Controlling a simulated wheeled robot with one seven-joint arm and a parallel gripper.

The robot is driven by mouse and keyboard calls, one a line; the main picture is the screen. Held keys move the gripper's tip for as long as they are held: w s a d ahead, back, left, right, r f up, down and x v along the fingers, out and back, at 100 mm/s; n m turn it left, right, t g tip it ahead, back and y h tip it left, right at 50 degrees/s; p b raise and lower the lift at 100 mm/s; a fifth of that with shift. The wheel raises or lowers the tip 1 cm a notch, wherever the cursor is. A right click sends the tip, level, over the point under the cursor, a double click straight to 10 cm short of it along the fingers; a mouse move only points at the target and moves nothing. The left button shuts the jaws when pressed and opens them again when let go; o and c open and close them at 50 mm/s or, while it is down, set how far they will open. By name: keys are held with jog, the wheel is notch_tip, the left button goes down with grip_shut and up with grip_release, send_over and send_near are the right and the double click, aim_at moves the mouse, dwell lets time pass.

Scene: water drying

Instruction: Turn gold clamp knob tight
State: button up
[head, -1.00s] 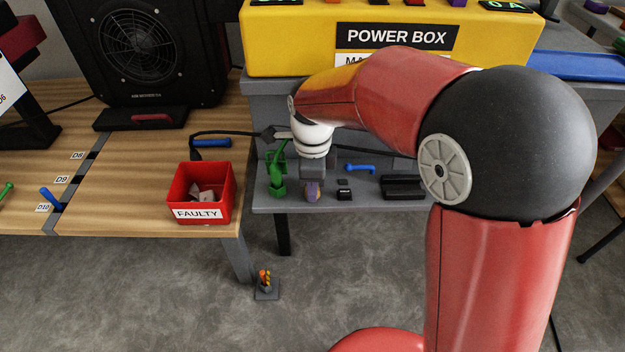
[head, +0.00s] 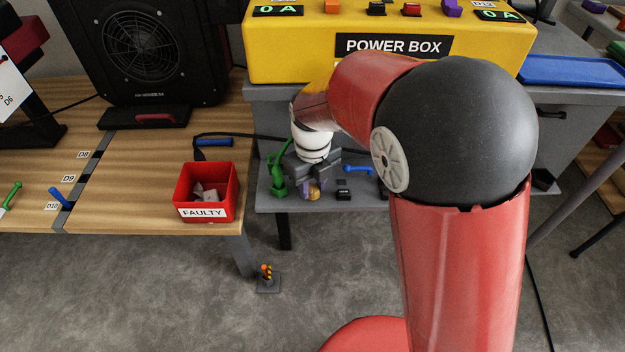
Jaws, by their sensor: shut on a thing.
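My gripper (head: 311,180) points down over the grey shelf in front of the yellow power box. It is shut on the gold clamp knob (head: 314,193), of which only a small gold part shows below the fingers, with purple beside it. The fingers and wrist hide the rest, so I cannot tell how far the knob is turned. A green clamp-like piece (head: 278,172) stands just left of my gripper.
The yellow power box (head: 290,45) stands behind my arm. A blue handle (head: 357,169) and a small black block (head: 343,194) lie right of my gripper. The red FAULTY bin (head: 205,213) stands left on the wooden table (head: 130,190).

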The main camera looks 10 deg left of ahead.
jog(key=shift+m, duration=2.3)
jog(key=o, duration=1)
jog(key=shift+c, duration=0.2)
